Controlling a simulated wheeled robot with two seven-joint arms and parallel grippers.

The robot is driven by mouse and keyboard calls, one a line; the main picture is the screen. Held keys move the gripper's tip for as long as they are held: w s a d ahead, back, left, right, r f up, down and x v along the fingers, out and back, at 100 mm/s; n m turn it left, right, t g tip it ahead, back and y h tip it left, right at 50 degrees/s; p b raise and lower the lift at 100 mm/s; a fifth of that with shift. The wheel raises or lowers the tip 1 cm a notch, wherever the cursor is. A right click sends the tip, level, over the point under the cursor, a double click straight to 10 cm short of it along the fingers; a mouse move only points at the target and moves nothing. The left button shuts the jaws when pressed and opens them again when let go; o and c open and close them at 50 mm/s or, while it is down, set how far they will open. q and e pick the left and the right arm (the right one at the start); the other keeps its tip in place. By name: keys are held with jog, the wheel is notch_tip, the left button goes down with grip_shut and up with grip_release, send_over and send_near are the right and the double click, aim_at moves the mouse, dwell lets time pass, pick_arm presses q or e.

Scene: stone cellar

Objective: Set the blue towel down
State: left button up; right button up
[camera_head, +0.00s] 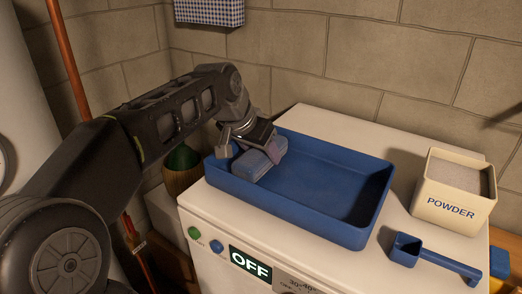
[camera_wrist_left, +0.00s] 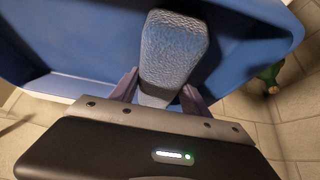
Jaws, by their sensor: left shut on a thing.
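The blue towel (camera_head: 251,165) is a folded, grey-blue bundle at the left end of a blue tray (camera_head: 340,232). My left gripper (camera_head: 254,146) comes in from the left over the tray and is shut on the towel. In the left wrist view the textured towel (camera_wrist_left: 174,48) sticks out between the two fingers of the left gripper (camera_wrist_left: 160,92), with the tray's blue inside (camera_wrist_left: 90,40) behind it. I cannot tell whether the towel touches the tray floor. My right gripper is not in view.
The tray stands on a white machine (camera_head: 215,215) with an OFF display (camera_head: 250,264). A powder box (camera_head: 455,190) and a blue scoop (camera_head: 435,258) are at the right. The tray's middle and right are empty. A basket with something green (camera_head: 183,160) stands behind the machine's left side.

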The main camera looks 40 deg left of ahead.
pick_arm(q)
jog(key=shift+f, duration=0.25)
jog(key=o, duration=1.4)
jog(key=shift+r, duration=0.1)
jog(key=shift+r, duration=0.35)
jog(key=b+v, duration=0.1)
jog(key=v, duration=1)
jog(key=shift+s+d+r, duration=0.1)
jog(key=shift+s+r, duration=0.15)
jog(key=shift+r, duration=0.05)
